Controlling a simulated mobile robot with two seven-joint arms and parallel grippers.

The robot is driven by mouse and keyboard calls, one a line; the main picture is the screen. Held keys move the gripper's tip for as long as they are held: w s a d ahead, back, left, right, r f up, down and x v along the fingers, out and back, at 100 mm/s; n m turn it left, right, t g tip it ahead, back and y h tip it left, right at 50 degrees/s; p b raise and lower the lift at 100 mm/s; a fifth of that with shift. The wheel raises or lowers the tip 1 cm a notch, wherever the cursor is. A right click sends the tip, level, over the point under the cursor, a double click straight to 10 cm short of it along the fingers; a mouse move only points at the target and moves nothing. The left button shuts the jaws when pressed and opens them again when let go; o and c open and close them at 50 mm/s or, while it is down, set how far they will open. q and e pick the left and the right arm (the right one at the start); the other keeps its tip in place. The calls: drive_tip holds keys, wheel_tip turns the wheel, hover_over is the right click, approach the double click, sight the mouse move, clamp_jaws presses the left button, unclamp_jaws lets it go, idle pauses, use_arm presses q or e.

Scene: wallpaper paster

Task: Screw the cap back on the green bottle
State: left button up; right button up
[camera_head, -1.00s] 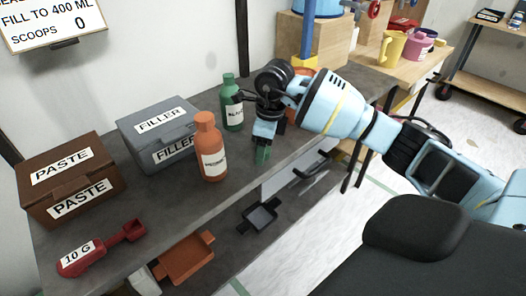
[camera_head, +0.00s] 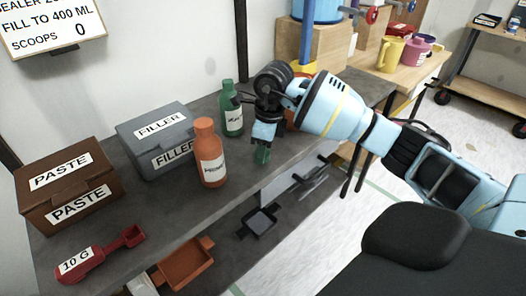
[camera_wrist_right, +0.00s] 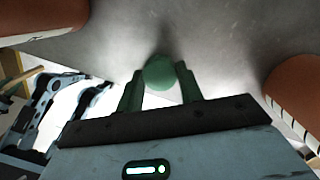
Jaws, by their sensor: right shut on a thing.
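The green bottle (camera_head: 233,121) stands upright on the dark worktop, with a label on its front and a narrow neck at the top. My right gripper (camera_head: 262,153) is just to the right of the green bottle and in front of it, pointing down above the worktop near its front edge. It is shut on a small round green cap, which shows between the two fingers in the right wrist view (camera_wrist_right: 159,73). The cap is apart from the bottle. My left gripper is in neither view.
An orange bottle (camera_head: 210,158) stands left of the green one. A grey filler box (camera_head: 150,137), a brown paste box (camera_head: 62,190) and a red scoop (camera_head: 100,253) lie further left. Some worktop in front of the bottles is clear.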

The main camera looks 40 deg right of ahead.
wheel_tip(320, 180, up, 2)
drive_tip(key=shift+r, duration=0.25)
drive_tip(key=s+a, duration=0.3)
drive_tip(key=s, duration=0.1)
drive_tip(key=s+a+r, duration=0.1)
drive_tip(key=s+a, duration=0.6)
drive_tip(key=s, duration=0.1)
drive_tip(key=shift+a+r, duration=0.25)
drive_tip(key=shift+r, duration=0.05)
drive_tip(key=shift+c, duration=0.2)
drive_tip(key=a+n+g, duration=0.1)
drive_tip(key=n, duration=0.8)
drive_tip(key=a+n, duration=0.1)
drive_tip(key=n, duration=0.9)
drive_tip(key=a+n+g, duration=0.1)
drive_tip(key=n, duration=0.8)
drive_tip(key=shift+w+a+f+g+h, duration=0.15)
drive_tip(key=shift+w+f+g+h, duration=0.15)
drive_tip(key=shift+w+h, duration=0.1)
